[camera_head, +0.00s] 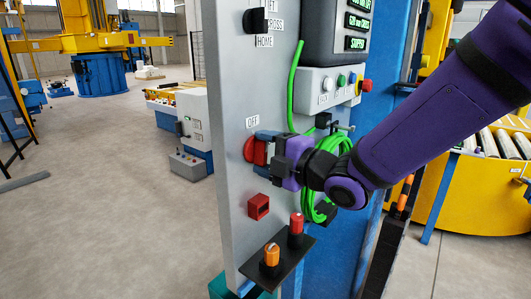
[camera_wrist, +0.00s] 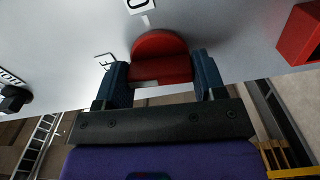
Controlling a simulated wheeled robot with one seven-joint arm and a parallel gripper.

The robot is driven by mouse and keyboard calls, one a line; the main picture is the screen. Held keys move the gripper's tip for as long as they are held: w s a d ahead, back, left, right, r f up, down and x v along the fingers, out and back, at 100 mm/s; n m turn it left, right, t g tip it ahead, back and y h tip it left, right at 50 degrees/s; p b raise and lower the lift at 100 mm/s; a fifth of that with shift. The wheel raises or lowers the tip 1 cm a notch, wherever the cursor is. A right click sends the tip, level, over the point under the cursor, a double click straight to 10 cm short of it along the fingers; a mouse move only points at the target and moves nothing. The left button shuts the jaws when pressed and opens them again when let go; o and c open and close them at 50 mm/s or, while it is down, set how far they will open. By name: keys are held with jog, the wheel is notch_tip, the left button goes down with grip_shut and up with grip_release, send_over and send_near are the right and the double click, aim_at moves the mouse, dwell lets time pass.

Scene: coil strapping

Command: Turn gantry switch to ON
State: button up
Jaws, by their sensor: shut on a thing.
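The gantry switch is a red round knob (camera_head: 255,150) on the grey panel (camera_head: 235,75), with an OFF label (camera_head: 252,121) just above it. My gripper (camera_head: 266,147) reaches it from the right, its blue fingers at the knob. In the wrist view the red knob (camera_wrist: 160,48) sits between the two blue fingers of my gripper (camera_wrist: 161,72), which is shut on it. A white label with an O (camera_wrist: 140,4) and another partly cut label (camera_wrist: 104,62) lie beside the knob there. The handle's exact angle is hard to tell.
A black selector (camera_head: 255,20) sits higher on the panel. A red square block (camera_head: 258,206) is below the knob, above a shelf with orange (camera_head: 271,255) and red (camera_head: 296,230) cylinders. Green coiled strapping (camera_head: 334,150) hangs behind my gripper. A button box (camera_head: 325,88) is upper right.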

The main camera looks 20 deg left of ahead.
jog(key=m, duration=0.8)
jog(key=shift+m, duration=0.4)
jog(key=m, duration=0.3)
jog(key=shift+m, duration=0.3)
jog(key=m, duration=0.4)
jog(key=shift+f, duration=0.1)
jog(key=o, duration=0.9)
jog(key=v, duration=1.1)
